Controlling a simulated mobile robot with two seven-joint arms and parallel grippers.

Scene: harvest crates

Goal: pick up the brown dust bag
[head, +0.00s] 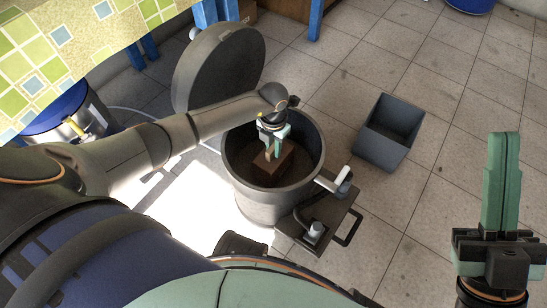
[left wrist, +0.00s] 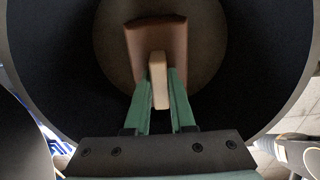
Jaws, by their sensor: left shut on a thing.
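The brown dust bag (head: 270,176) is a box-like brown block inside a round dark grey drum (head: 231,169). In the left wrist view the bag (left wrist: 143,42) has a pale tan tab (left wrist: 159,84) standing up from it. My left gripper (head: 272,151) reaches down into the drum from above. In the left wrist view its green fingers (left wrist: 160,76) are shut on the pale tab, one on each side. The underside of the bag is hidden. My right gripper (head: 503,138) is at the far right, away from the drum, with its fingers together and empty.
The drum's round lid (head: 218,68) stands open behind it. A grey open bin (head: 381,153) stands on the tiled floor to the right. A dark pedal-like plate (head: 335,213) juts from the drum's front right. A table with a checked cloth (head: 60,45) is upper left.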

